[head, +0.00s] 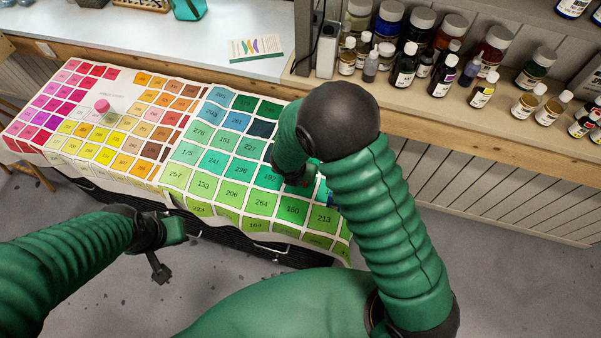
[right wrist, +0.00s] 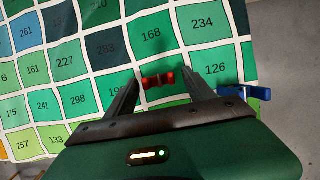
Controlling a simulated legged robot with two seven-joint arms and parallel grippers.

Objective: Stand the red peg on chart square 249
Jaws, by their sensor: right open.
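In the head view the right gripper (head: 299,180) is low over the chart's green part, mostly hidden by my arm. I cannot read the number 249 on any visible square. My left gripper (head: 166,250) hangs off the chart's front edge; its fingers are unclear.
A pink-topped round piece (head: 102,106) stands on the chart's (head: 122,88) left part. Several jars and bottles (head: 405,65) line the shelf behind. A card (head: 256,48) lies on the back counter.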

